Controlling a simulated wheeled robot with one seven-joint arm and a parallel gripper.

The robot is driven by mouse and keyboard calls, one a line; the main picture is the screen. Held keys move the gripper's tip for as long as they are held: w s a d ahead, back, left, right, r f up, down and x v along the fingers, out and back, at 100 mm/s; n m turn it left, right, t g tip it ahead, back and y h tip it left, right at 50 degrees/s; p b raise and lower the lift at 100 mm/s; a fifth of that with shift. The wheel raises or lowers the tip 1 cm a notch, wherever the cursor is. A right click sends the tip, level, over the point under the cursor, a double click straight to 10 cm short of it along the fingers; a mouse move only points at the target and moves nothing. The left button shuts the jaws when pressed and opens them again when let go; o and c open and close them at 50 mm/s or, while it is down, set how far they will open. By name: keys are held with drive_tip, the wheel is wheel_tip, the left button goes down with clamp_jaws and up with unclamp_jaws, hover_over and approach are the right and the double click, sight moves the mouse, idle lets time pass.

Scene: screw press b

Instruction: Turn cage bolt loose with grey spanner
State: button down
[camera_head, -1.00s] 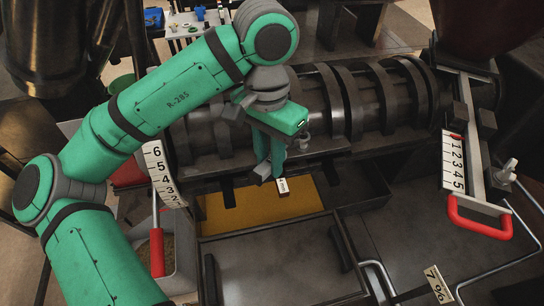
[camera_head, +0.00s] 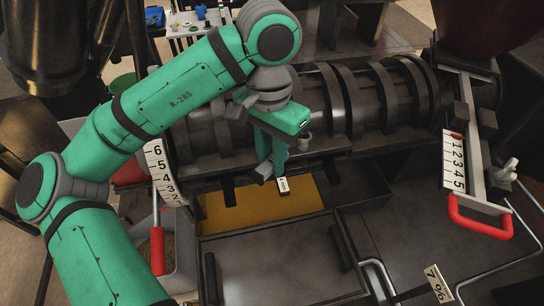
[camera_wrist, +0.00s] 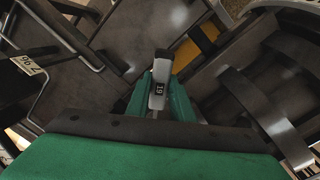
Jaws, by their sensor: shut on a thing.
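My gripper (camera_head: 274,168) is shut on the grey spanner, in front of the ribbed press cage. The spanner's end with a white label (camera_head: 283,184) sticks out below the fingers in the head view. A small grey bolt (camera_head: 305,142) shows on the cage's lower flange, just right of my gripper. I cannot tell whether the spanner is seated on a bolt.
The ribbed cage (camera_head: 340,100) runs across behind my gripper. Below lies a tray with a yellow-brown floor (camera_head: 245,207). A numbered scale (camera_head: 160,170) and a red-handled lever (camera_head: 157,250) stand at left. A red handle (camera_head: 478,222) and another scale (camera_head: 453,162) are at right.

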drive_tip(key=shift+w+f, duration=0.1)
drive_tip(key=shift+f, duration=0.4)
drive_tip(key=shift+a, duration=0.1)
drive_tip(key=shift+s+d, duration=0.2)
drive_tip(key=shift+d, duration=0.05)
idle(0.4)
drive_tip(key=shift+w+a, duration=0.1)
drive_tip(key=shift+a, duration=0.05)
idle(0.3)
drive_tip(key=shift+f, duration=0.2)
drive_tip(key=shift+f, duration=0.5)
